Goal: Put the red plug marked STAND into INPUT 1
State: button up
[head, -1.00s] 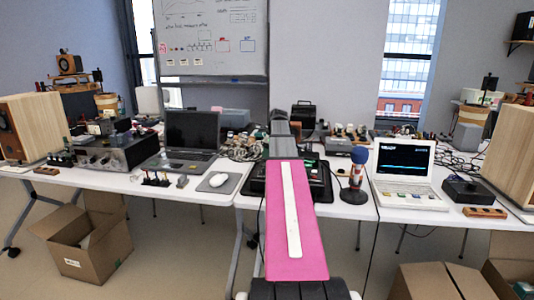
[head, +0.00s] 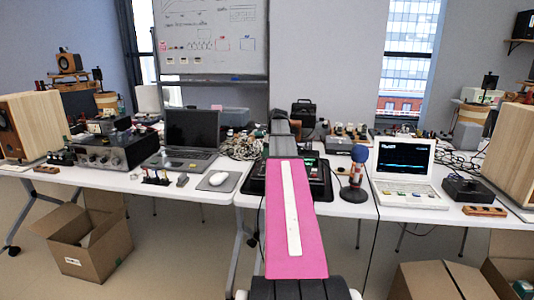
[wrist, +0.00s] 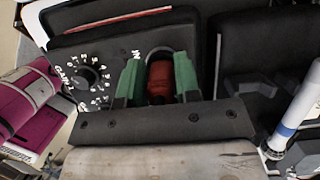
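In the wrist view my gripper (wrist: 159,82) has its two green fingers closed on either side of a red plug (wrist: 160,80). The plug lies in front of a round metal-rimmed socket (wrist: 158,53) on a black device (wrist: 205,40). A label starting with "IN" is beside the socket, partly hidden by the left finger. I cannot tell how deep the plug sits, and no STAND mark is legible. In the head view the black device (head: 320,178) stands on the table, and my pink arm hides my gripper and the plug.
A knob (wrist: 86,77) marked GAIN 1 is left of the socket. A microphone (head: 357,172) stands right of the device, with a white laptop (head: 408,185) beyond it. A mouse (head: 217,179) on a grey mat is to the left. Cables lie behind.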

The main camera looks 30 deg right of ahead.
jog(key=o, duration=0.3)
jog(key=v, duration=1.1)
